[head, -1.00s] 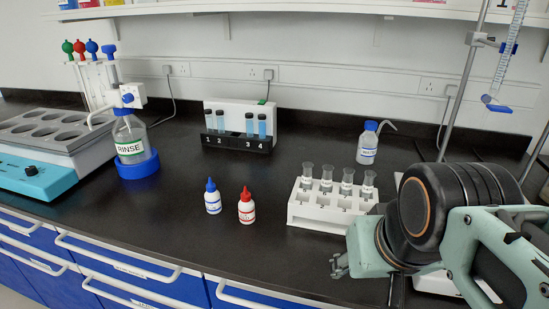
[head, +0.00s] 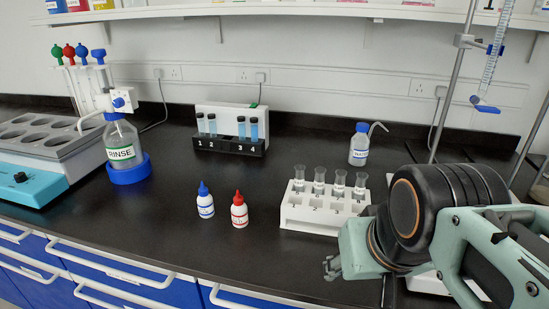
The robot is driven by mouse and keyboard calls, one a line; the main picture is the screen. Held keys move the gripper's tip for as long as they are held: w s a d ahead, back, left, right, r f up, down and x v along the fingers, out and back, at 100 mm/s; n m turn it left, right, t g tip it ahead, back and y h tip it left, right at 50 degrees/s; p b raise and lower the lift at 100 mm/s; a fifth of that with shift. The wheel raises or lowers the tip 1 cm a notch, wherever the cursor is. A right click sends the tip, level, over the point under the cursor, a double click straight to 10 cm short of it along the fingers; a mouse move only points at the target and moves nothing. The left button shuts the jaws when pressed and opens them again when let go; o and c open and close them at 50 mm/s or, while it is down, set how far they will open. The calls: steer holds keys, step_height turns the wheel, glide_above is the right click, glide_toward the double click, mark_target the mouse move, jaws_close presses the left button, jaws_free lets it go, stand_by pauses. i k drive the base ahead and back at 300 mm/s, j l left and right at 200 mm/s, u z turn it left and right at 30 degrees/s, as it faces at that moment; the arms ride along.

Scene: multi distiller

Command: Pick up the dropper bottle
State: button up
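Two small white dropper bottles stand upright on the black bench in the head view. One is the blue-capped bottle (head: 205,201). The other is the red-capped bottle (head: 239,210), just to its right. My gripper (head: 331,268) is at the lower right, in front of the white rack and to the right of both bottles, clear of them. Its fingers look small and are partly turned away, so I cannot tell whether they are open or shut. Nothing is visible in them.
A white rack (head: 302,221) with several tubes stands behind my gripper. A wash bottle (head: 360,146) and a tube holder (head: 243,147) stand further back. The RINSE bottle (head: 122,149) in its blue base is at the left. Bare bench surrounds the dropper bottles.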

mark_target(239, 209)
steer(key=j, duration=0.8)
steer(key=k+j, duration=0.1)
steer(key=j, duration=0.75)
steer(key=i+l+u, duration=0.1)
steer(key=k+j, duration=0.15)
steer(key=z, duration=0.05)
